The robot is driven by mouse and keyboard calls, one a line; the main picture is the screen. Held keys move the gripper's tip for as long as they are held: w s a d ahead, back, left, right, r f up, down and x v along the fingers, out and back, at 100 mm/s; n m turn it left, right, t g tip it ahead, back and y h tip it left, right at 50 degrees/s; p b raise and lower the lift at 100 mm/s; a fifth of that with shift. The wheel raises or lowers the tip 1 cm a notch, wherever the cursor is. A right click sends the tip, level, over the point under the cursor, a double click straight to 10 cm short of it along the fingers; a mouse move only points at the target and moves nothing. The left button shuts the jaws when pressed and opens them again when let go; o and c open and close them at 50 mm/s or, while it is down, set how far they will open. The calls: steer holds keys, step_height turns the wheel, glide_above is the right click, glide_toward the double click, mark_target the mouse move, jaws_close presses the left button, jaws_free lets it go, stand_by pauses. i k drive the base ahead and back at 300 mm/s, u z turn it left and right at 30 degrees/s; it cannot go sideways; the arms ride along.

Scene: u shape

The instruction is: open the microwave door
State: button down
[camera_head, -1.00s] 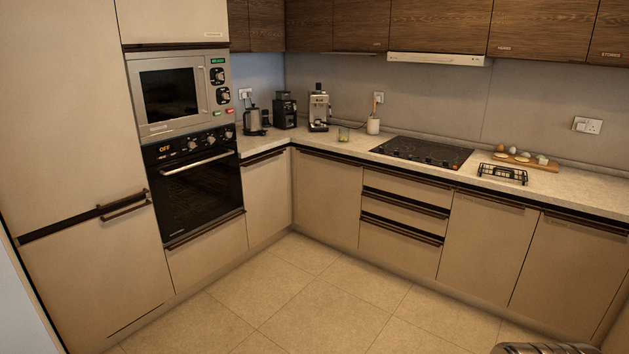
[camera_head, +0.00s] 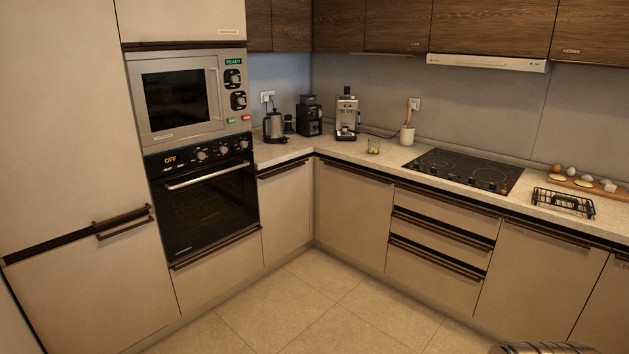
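The microwave (camera_head: 177,97) is built into the tall cabinet on the left, above the black oven. Its door (camera_head: 180,96) is shut, with a dark window and a silver frame. A vertical handle (camera_head: 213,94) runs along the door's right side. Knobs, a green READY display and small green and red buttons are on the panel at its right. My gripper is not visible; only a rounded metallic part shows at the bottom right edge.
The oven (camera_head: 207,200) below has a closed door. Closed base cabinets and drawers (camera_head: 440,245) line the right. A kettle, coffee machine (camera_head: 346,118) and hob (camera_head: 463,170) stand on the counter. The tiled floor (camera_head: 330,305) in front is clear.

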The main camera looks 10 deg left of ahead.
mark_target(173, 100)
steer(key=u, duration=0.15)
steer(key=i, duration=1)
steer(key=u, duration=0.5)
steer(key=i, duration=0.85)
steer(key=u, duration=0.6)
steer(key=i, duration=0.8)
steer(key=u, duration=0.95)
steer(key=i, duration=1.25)
steer(key=u, duration=0.5)
